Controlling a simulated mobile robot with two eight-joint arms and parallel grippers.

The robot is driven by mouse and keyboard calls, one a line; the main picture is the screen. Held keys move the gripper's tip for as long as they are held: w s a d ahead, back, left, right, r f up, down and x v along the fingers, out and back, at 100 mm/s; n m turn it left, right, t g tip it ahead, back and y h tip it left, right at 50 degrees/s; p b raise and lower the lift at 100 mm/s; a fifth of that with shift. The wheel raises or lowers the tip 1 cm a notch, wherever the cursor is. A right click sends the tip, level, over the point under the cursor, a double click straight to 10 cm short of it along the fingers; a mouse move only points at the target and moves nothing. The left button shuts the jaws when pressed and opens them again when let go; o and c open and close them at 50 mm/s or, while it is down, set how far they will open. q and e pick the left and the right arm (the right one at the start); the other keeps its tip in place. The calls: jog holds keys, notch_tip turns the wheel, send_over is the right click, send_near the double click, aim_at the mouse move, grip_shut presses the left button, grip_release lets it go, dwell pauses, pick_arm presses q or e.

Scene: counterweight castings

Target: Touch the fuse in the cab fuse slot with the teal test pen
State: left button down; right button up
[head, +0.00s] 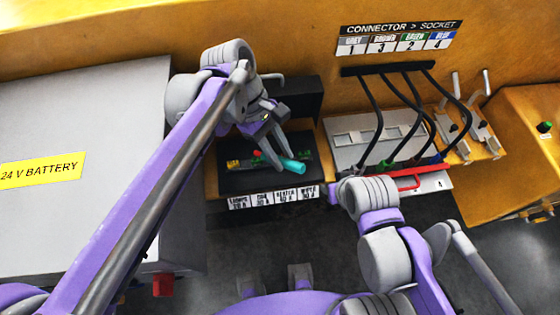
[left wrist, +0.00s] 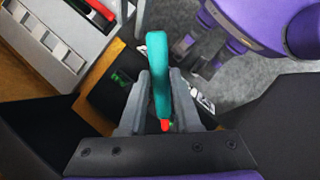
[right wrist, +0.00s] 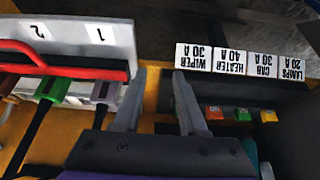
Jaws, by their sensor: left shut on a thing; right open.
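My left gripper (head: 278,146) is shut on the teal test pen (head: 292,166), above the black fuse box (head: 235,184). The pen's red tip (head: 257,153) points left, near the green fuse at the cab slot; I cannot tell whether they touch. In the left wrist view the teal pen (left wrist: 158,68) lies between the fingers, red tip (left wrist: 165,126) toward the palm. The right wrist view shows the green cab fuse (right wrist: 243,114) between a yellow fuse (right wrist: 268,116) and an orange one (right wrist: 215,112). My right gripper (right wrist: 158,100) is open and empty near the box's edge.
A white socket panel (head: 345,152) with a red handle (head: 405,182) and several dark cables stands right of the fuse box. A grey 24 V battery (head: 90,110) fills the left. The fuse box's raised lid (head: 300,97) stands behind my left gripper.

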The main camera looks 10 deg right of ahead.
pick_arm(q)
jog(key=shift+r+p, duration=0.85)
jog(key=shift+r, duration=0.9)
